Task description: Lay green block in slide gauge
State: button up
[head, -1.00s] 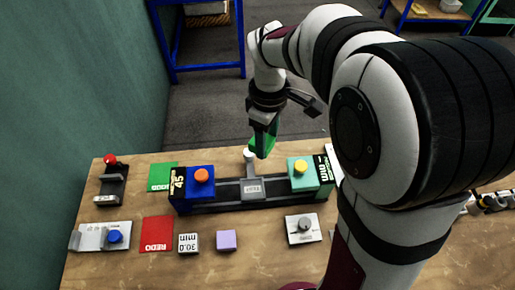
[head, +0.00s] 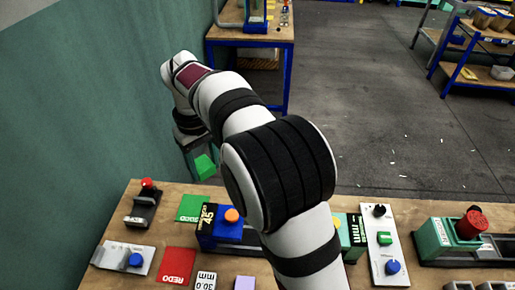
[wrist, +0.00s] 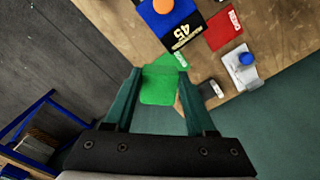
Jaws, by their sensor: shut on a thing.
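The green block (head: 204,167) is held in the air beyond the bench's back edge, near the teal wall. My gripper (wrist: 158,78) is shut on it; in the wrist view the block (wrist: 159,88) sits between the two fingers. None of the fixtures is clearly marked as the slide gauge. One long fixture has a blue end block with an orange button (head: 231,215), and my arm hides its middle. A grey fixture with a blue knob (head: 130,259) lies at the front left. A black fixture with a red knob (head: 146,190) stands behind it.
A green mat (head: 193,208) and a red REDO mat (head: 177,265) lie on the bench. A panel with knobs (head: 382,240) and a teal fixture with a red knob (head: 466,230) stand at the right. The teal wall (head: 100,100) is close on the left.

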jog(key=s+a+f+n, duration=0.4)
jog(key=s+a+f, duration=0.2)
jog(key=a, duration=0.5)
jog(key=s+a+f+n, duration=0.4)
jog(key=s+a+f, duration=0.1)
jog(key=s+a, duration=0.5)
jog(key=shift+a+f+n, duration=0.4)
jog(key=shift+a, duration=0.85)
jog(key=shift+s, duration=0.1)
jog(key=shift+f, duration=2.95)
jog(key=shift+f, duration=0.7)
jog(key=o, duration=1.4)
jog(key=shift+r, duration=0.1)
